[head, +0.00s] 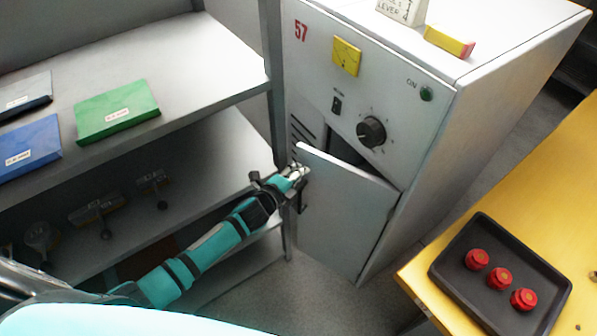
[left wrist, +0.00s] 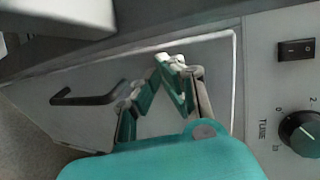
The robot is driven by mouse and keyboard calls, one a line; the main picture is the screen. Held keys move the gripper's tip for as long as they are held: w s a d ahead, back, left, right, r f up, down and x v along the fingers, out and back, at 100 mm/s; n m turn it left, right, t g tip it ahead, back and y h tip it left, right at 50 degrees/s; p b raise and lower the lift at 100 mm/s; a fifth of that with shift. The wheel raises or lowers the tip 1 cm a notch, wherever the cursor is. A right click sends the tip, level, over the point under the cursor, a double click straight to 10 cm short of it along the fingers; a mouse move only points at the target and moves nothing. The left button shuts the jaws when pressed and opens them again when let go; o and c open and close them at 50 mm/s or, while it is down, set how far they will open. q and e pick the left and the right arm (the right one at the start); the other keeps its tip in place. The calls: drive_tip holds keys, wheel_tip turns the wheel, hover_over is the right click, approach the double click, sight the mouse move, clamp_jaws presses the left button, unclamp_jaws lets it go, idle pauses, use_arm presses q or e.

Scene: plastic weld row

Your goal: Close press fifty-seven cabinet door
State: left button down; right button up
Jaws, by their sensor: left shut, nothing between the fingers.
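The grey press cabinet (head: 430,135) bears a red 57. Its lower door (head: 345,215) stands ajar, hinged on the right, with a dark gap (head: 347,149) above its top edge. The door also fills the middle of the left wrist view (left wrist: 110,75), with its dark bar handle (left wrist: 85,98) at left. My left gripper (head: 300,172) is shut and empty, at the door's free left edge near the top; it also shows in the left wrist view (left wrist: 165,78). I cannot tell whether it touches the door. My right gripper is not in view.
A metal shelf (head: 205,60) with green and blue binders stands close on the left; its post (head: 275,90) is near my left arm. A yellow table (head: 530,180) with a black tray (head: 455,290) of red knobs is at right. Grey floor lies between.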

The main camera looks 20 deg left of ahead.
sight(304, 164)
use_arm(q)
drive_tip(key=w, duration=0.2)
drive_tip(key=w+d+b, duration=0.1)
drive_tip(key=w, duration=0.2)
drive_tip(key=shift+d, duration=0.15)
drive_tip(key=shift+w+d, duration=0.1)
drive_tip(key=shift+w, duration=0.25)
drive_tip(key=shift+s, duration=0.15)
drive_tip(key=v, duration=1.2)
drive_tip(key=s+a+f+n+g+y, duration=0.1)
drive_tip(key=s+a+f+n+g, duration=0.25)
drive_tip(key=f, duration=0.65)
drive_tip(key=s+a+f+n+g+y+p, duration=0.15)
drive_tip(key=s+f+n, duration=0.25)
drive_tip(key=s+f, duration=0.4)
drive_tip(key=s+a+f+n+g+y, duration=0.1)
drive_tip(key=s+a+f+n+g, duration=0.3)
drive_tip(key=f, duration=0.7)
drive_tip(key=s+d+f+n+g, duration=0.1)
drive_tip(key=s+f, duration=0.3)
drive_tip(key=s, duration=0.6)
drive_tip(key=s+d+f+n+g, duration=0.1)
drive_tip(key=s+f+n, duration=0.2)
drive_tip(key=s, duration=0.7)
drive_tip(key=s+d+f+n+g, duration=0.1)
drive_tip(key=s+f, duration=0.4)
drive_tip(key=s, duration=0.5)
drive_tip(key=shift+d+f+n+g, duration=0.2)
drive_tip(key=shift+d+n+g, duration=0.3)
drive_tip(key=shift+n, duration=0.55)
